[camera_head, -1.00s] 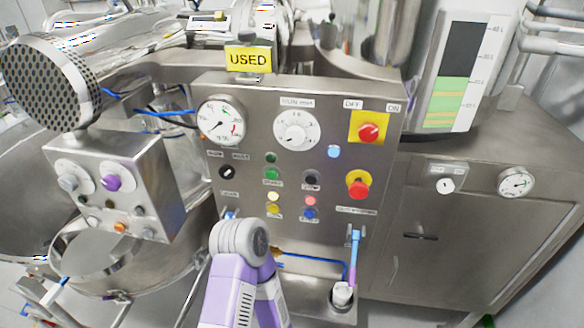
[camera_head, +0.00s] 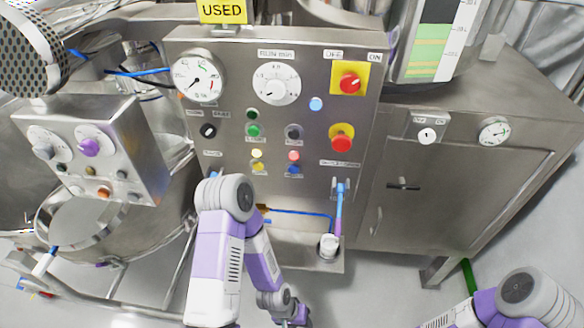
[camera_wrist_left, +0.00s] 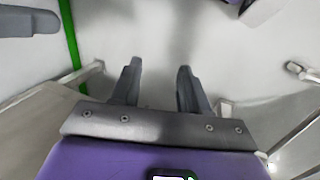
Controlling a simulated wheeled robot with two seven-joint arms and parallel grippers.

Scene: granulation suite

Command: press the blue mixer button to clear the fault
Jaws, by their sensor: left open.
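The blue button (camera_head: 294,170) is on the lower part of the steel control panel (camera_head: 352,110), below a pink-red button (camera_head: 294,155) and right of a yellow one (camera_head: 257,168). A round pale-blue lamp or button (camera_head: 316,104) is higher on the panel. My left arm stands in front of the panel's lower left, its elbow up and its forearm hanging down to the bottom edge of the head view. In the left wrist view my left gripper (camera_wrist_left: 157,70) is open and empty, above pale floor, well below the buttons. My right gripper is out of view.
A red emergency knob (camera_head: 341,138) and a red switch on a yellow plate (camera_head: 350,82) are right of the buttons. A blue-handled brush (camera_head: 339,205) hangs below. A smaller control box (camera_head: 93,155) is at left, a steel cabinet (camera_head: 440,190) at right.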

